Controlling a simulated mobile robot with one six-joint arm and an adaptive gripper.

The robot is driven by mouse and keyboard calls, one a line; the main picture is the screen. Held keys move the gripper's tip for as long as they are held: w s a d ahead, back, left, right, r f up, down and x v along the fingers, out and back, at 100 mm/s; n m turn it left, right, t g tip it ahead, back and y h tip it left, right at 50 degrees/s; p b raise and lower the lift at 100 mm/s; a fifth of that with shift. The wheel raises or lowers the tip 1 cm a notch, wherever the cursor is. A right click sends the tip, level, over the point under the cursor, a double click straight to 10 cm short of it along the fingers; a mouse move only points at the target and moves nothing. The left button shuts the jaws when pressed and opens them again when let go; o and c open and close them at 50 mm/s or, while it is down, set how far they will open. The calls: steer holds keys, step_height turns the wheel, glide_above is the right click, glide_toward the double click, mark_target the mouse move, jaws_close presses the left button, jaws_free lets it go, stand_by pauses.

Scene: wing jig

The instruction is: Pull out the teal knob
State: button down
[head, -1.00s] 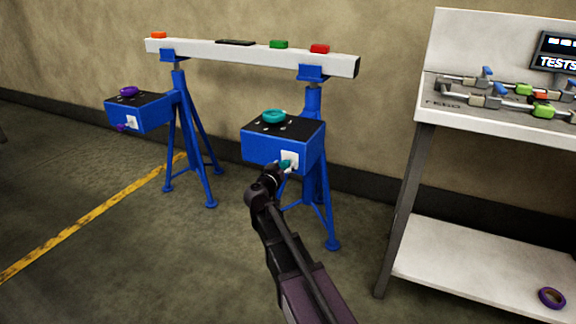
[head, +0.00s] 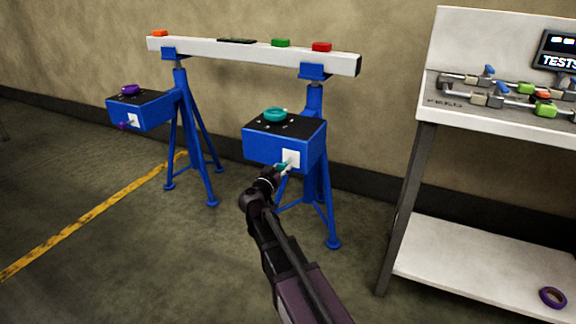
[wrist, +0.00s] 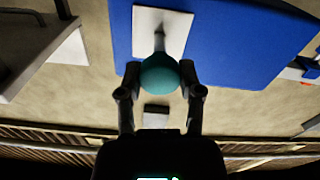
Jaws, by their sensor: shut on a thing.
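The teal knob (wrist: 160,74) is a round ball on a thin stem that comes out of a white plate (wrist: 163,30) on the blue box. In the wrist view my gripper (wrist: 160,82) has one finger on each side of the knob and is shut on it. In the head view the white plate (head: 291,158) is on the front of the right blue box (head: 270,149). A bit of the knob (head: 281,168) shows there at the tip of my gripper (head: 279,172), with the stem between it and the plate.
A white beam (head: 200,52) rests on blue stands. A white bench (head: 470,115) stands at the right. The floor at left is open.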

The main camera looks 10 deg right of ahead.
steer(key=shift+s, duration=0.2)
steer(key=shift+c, duration=1.3)
jaws_free()
steer(key=shift+s+a, duration=0.1)
steer(key=shift+a, duration=0.05)
steer(key=v, duration=1.1)
steer(key=shift+s+a, duration=0.2)
steer(key=shift+s, duration=0.1)
